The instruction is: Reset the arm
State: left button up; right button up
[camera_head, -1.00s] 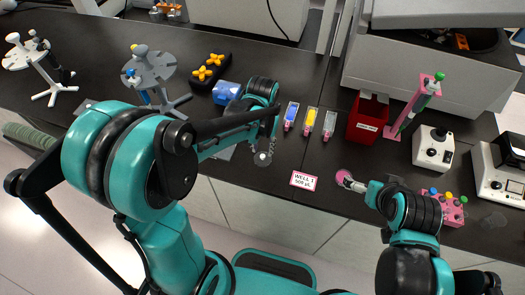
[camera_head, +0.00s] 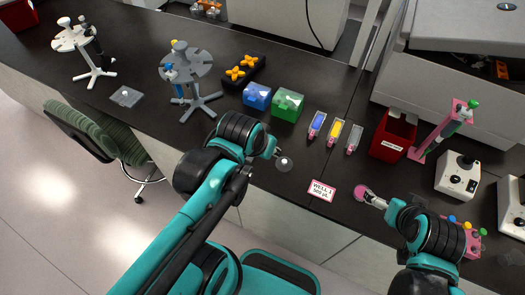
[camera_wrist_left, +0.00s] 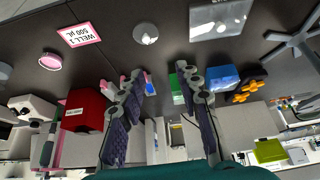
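My left arm comes in from the bottom left in the head view. Its gripper (camera_head: 272,148) is over the front part of the black bench, near a small clear round dish (camera_head: 284,163). In the left wrist view the two fingers of the left gripper (camera_wrist_left: 161,76) stand apart with nothing between them. My right gripper (camera_head: 378,203) is low at the bench front, close to a pink round dish (camera_head: 362,193). Its fingers are too small to tell apart, and I cannot tell whether it touches the dish.
A WELL 1 label (camera_head: 321,190) lies between the arms. Blue (camera_head: 257,96) and green (camera_head: 288,105) blocks, several small tubes (camera_head: 335,132), a red bin (camera_head: 393,135) and a pink pipette stand (camera_head: 440,135) are behind. A pipette carousel (camera_head: 186,70) stands left. A chair (camera_head: 95,130) is beside the bench.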

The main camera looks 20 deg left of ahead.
pick_arm(q)
jog(key=shift+s+a+f+t, duration=0.1)
jog(key=shift+s+a+t, duration=0.2)
jog(key=shift+s+t, duration=0.45)
notch_tip(320, 180, down, 9)
jog(key=b, duration=0.8)
jog(key=shift+r+b, duration=0.2)
jog(key=shift+b, duration=0.1)
